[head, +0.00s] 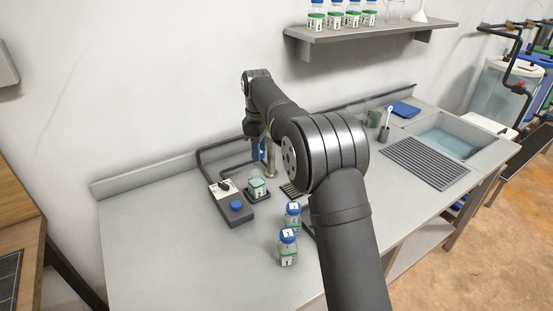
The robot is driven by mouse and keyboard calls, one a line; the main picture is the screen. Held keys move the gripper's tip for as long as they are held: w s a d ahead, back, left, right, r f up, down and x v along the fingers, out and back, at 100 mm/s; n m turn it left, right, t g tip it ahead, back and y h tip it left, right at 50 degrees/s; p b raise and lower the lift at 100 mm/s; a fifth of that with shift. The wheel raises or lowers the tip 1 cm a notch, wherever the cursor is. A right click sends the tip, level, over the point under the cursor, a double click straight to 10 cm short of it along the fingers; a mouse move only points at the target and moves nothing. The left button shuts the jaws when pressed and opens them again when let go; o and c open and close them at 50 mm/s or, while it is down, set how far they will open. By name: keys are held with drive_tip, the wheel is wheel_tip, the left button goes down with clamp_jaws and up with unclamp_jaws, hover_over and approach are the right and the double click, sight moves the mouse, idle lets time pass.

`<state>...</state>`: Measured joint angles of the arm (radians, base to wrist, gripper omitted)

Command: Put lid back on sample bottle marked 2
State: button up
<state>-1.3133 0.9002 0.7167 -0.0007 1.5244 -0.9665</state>
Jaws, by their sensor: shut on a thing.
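An uncapped bottle (258,188) with a green and white label stands upright on a small black pad, left of the arm. Its number is too small to read. A round blue piece (237,205) sits on a grey device in front of it; I cannot tell if it is a lid or part of the device. My gripper (262,150) is above and behind the open bottle, small and partly hidden by my arm. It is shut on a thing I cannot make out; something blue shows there.
Two blue-lidded bottles (288,248) stand at the bench front, close to my arm. The grey device (224,190) has a white panel. A shelf (370,33) holds several bottles. A sink (445,143) and drain grid (428,163) lie right. The left bench is clear.

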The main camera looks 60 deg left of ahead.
sight(258, 173)
drive_tip(key=shift+s+a, duration=0.35)
drive_tip(key=shift+a, duration=0.15)
drive_tip(key=shift+f, duration=3.1)
drive_tip(key=shift+f, duration=0.15)
drive_tip(key=o, duration=1.5)
drive_tip(key=shift+r, duration=3.5)
